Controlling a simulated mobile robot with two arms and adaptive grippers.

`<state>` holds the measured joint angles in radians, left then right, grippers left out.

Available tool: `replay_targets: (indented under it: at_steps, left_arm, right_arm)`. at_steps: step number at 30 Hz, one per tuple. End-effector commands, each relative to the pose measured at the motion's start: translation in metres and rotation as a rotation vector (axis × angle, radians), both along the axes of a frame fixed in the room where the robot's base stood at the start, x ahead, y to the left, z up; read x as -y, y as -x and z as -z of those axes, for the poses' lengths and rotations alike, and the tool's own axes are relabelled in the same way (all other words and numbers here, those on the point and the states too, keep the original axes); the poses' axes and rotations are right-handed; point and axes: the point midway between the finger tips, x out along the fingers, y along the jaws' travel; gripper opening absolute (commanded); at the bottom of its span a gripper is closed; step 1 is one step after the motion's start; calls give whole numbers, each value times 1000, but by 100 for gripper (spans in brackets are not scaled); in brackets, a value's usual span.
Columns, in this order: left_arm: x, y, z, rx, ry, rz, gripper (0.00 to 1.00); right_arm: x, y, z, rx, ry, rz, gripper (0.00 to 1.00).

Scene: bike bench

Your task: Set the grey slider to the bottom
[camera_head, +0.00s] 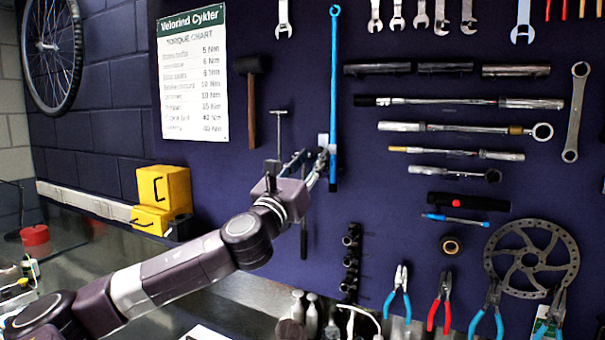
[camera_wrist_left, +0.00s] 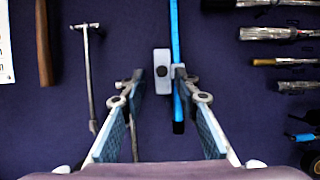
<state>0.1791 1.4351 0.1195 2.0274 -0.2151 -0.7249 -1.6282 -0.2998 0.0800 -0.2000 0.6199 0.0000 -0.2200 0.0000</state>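The grey slider (camera_head: 323,141) is a small light block at the lower part of a tall blue rail (camera_head: 334,75) on the dark wall panel. In the left wrist view the slider (camera_wrist_left: 161,60) has a dark round spot, and the blue rail (camera_wrist_left: 174,25) runs behind its right side and ends a little below it. My left gripper (camera_head: 318,160) is at the slider. In the wrist view its two fingers (camera_wrist_left: 159,76) are apart, one on each side of the slider. A gap shows on the left; contact on the right is unclear. My right gripper is not in view.
A hammer (camera_head: 252,105) and a T-handled tool (camera_wrist_left: 88,75) hang left of the rail. Several bar tools and wrenches (camera_head: 460,103) hang to the right. Pliers (camera_head: 398,295) and a brake disc (camera_head: 531,258) are lower right. A yellow box (camera_head: 165,188) stands on the left.

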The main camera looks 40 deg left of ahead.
Motion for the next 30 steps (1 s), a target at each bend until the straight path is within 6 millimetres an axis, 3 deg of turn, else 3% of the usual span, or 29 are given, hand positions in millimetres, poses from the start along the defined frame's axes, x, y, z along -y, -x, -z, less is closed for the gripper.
replay_targets:
  at_steps: [21,30]
  left_arm:
    - [16,42,20,-2,1,6,29]
    - [16,45,21,-1,0,3,29]
  right_arm:
    - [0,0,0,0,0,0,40]
    - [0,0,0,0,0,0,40]
